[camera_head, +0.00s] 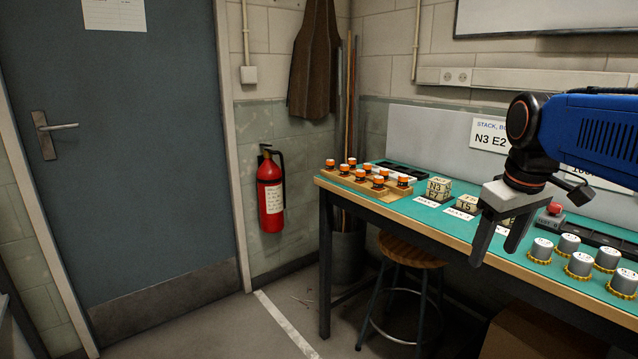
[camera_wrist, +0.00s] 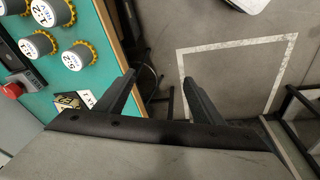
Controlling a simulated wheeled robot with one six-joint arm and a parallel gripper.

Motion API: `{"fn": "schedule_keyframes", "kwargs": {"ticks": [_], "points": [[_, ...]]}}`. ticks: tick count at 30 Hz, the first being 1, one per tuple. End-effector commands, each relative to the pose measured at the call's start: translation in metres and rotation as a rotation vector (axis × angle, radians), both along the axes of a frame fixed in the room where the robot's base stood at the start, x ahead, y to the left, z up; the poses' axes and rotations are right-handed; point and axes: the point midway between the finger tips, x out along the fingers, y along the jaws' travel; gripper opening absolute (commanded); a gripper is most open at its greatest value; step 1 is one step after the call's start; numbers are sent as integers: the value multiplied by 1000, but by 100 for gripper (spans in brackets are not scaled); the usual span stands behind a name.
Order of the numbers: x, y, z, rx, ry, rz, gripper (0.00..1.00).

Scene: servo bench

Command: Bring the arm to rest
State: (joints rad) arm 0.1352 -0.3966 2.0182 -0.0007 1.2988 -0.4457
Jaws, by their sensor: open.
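My gripper (camera_head: 499,232) is in the head view at the right, at the end of my blue arm. It hangs in the air near the front edge of the green-topped bench (camera_head: 428,215), with its two grey fingers pointing down. The fingers are apart and nothing is between them. In the wrist view my gripper (camera_wrist: 162,92) also shows spread and empty, with floor behind it and the bench edge to its left.
Silver cylinders with yellow rims (camera_head: 580,264) stand on the bench at the right, with a red button (camera_head: 554,208) behind them. Labelled blocks (camera_head: 438,190) and a wooden rack (camera_head: 366,182) stand farther left. A stool (camera_head: 408,252) is below. Open floor lies before the door (camera_head: 140,150).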

Motion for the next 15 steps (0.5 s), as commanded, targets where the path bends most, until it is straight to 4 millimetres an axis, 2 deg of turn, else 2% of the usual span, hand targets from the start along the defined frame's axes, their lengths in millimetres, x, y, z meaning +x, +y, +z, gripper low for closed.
{"fn": "schedule_keyframes", "kwargs": {"ticks": [1,6,15], "points": [[-15,7,-11,6,-17,-20,62],[-56,24,-51,32,-74,-101,62],[-119,44,-126,94,-164,-232,62]]}}
